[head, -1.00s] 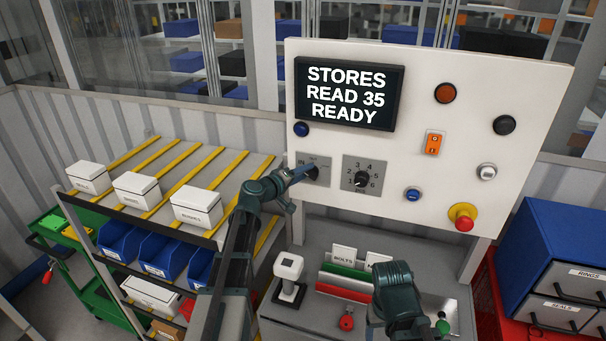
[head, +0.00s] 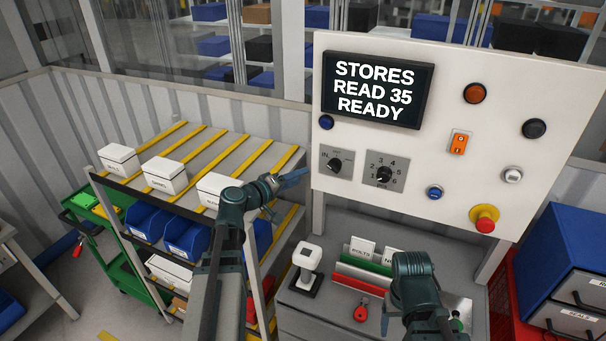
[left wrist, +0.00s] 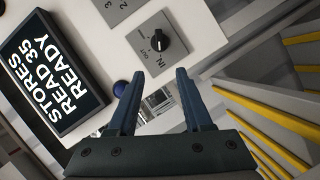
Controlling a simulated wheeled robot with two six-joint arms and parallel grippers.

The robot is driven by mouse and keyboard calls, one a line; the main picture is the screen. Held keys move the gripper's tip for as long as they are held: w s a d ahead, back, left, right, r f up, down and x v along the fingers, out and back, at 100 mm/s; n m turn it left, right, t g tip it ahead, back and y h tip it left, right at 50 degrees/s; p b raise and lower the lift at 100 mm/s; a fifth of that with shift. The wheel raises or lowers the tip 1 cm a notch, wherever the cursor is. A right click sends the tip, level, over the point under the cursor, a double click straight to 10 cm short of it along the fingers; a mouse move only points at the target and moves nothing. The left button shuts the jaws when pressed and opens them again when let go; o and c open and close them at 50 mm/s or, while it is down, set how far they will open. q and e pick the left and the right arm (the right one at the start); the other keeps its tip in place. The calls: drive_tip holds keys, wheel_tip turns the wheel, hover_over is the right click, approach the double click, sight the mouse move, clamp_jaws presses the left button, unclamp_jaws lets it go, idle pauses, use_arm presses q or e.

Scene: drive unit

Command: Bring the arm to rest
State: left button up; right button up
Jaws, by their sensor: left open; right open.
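My left gripper (head: 291,178) is in front of the sloped rack, just left of the white control panel (head: 455,120). In the left wrist view its two fingers (left wrist: 156,98) are apart with nothing between them. The IN/OUT knob (head: 334,165) is to the right of the gripper and clear of it; it also shows beyond the fingers in the left wrist view (left wrist: 159,41). My right arm (head: 412,280) is folded low over the bench, and its fingertips are hidden. The panel screen (head: 375,90) reads "STORES READ 35 READY".
White boxes (head: 164,175) sit on the sloped rack with yellow rails, above blue bins (head: 187,238). A white-topped device (head: 307,257) and a red-handled item (head: 361,312) are on the bench (head: 325,300). A blue drawer cabinet (head: 570,250) stands at the right.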

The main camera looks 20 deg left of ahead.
idle(0.5)
use_arm(q)
drive_tip(key=s+d+f+m+g+h+b, duration=0.1)
drive_tip(key=s+d+f+m+g+b, duration=0.3)
drive_tip(key=d+f, duration=0.6)
drive_tip(key=s+d+f+m+g+b, duration=0.2)
drive_tip(key=s+d+f+m+g, duration=0.25)
drive_tip(key=d+f, duration=0.5)
drive_tip(key=s+d+f+m+g+y+b, duration=0.1)
drive_tip(key=s+d+f+g+y+b, duration=0.1)
drive_tip(key=s, duration=0.5)
drive_tip(key=s+d+f+m+g+y+b, duration=0.2)
drive_tip(key=s+f+g+y+b, duration=0.1)
drive_tip(key=s+f+y, duration=0.3)
wheel_tip(320, 180, down, 2)
drive_tip(key=shift+s+d+g+b, duration=0.15)
drive_tip(key=shift+s+g+b, duration=0.25)
drive_tip(key=shift+s+g, duration=0.6)
drive_tip(key=shift+s+m+t, duration=0.2)
drive_tip(key=shift+m+t, duration=0.05)
drive_tip(key=shift+t, duration=0.1)
